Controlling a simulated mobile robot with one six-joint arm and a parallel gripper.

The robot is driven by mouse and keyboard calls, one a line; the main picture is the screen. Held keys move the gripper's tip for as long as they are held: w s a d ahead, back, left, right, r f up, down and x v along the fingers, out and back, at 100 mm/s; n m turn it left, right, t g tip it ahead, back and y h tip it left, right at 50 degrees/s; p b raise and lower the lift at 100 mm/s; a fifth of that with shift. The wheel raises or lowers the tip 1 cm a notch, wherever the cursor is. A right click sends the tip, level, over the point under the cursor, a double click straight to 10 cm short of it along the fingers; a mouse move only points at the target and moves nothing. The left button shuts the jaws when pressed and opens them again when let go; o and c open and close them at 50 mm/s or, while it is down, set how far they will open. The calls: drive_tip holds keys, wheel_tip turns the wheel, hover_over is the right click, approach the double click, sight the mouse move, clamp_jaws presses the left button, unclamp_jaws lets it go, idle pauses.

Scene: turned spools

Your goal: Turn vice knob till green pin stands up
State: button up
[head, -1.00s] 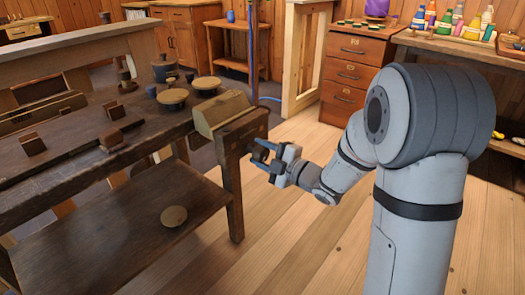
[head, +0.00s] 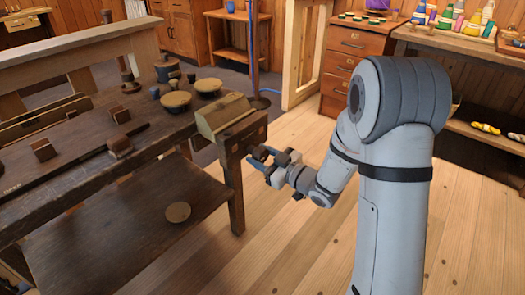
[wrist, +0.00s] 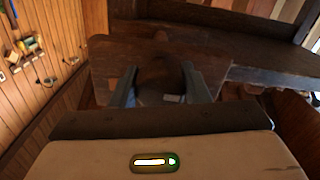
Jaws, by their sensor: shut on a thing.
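My gripper (head: 263,158) is at the front of the wooden vice at the bench's near right corner. The vice has a dark front jaw (head: 240,140) and a tan block (head: 222,113) on top. In the wrist view my gripper (wrist: 160,90) has one finger on each side of a dark, rounded vice knob (wrist: 157,72) and is shut on it. The fingers hide much of the knob in the head view. I cannot make out the green pin in either view.
The dark workbench (head: 110,160) carries round-topped spools (head: 208,86) and small wooden blocks. A round disc (head: 178,212) lies on its lower shelf. The plank floor (head: 290,240) right of the bench is clear. Drawers (head: 347,62) stand behind.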

drive_tip(key=m+p, duration=0.1)
drive_tip(key=m, duration=0.1)
drive_tip(key=m+p, duration=0.3)
drive_tip(key=m, duration=0.1)
drive_tip(key=shift+s+a+m, duration=0.1)
drive_tip(key=shift+s+m, duration=0.15)
drive_tip(key=shift+m, duration=0.05)
drive_tip(key=m+p, duration=0.5)
drive_tip(key=m, duration=0.1)
drive_tip(key=shift+s, duration=0.1)
drive_tip(key=m+p, duration=0.2)
drive_tip(key=m, duration=0.2)
drive_tip(key=shift+r+p, duration=0.15)
drive_tip(key=shift+p, duration=0.25)
drive_tip(key=m+p, duration=0.2)
drive_tip(key=m, duration=0.1)
drive_tip(key=shift+m+p, duration=0.3)
drive_tip(key=m+p, duration=0.2)
drive_tip(key=m, duration=0.2)
drive_tip(key=shift+p, duration=0.3)
drive_tip(key=shift+m+p, duration=0.5)
drive_tip(key=shift+m, duration=0.3)
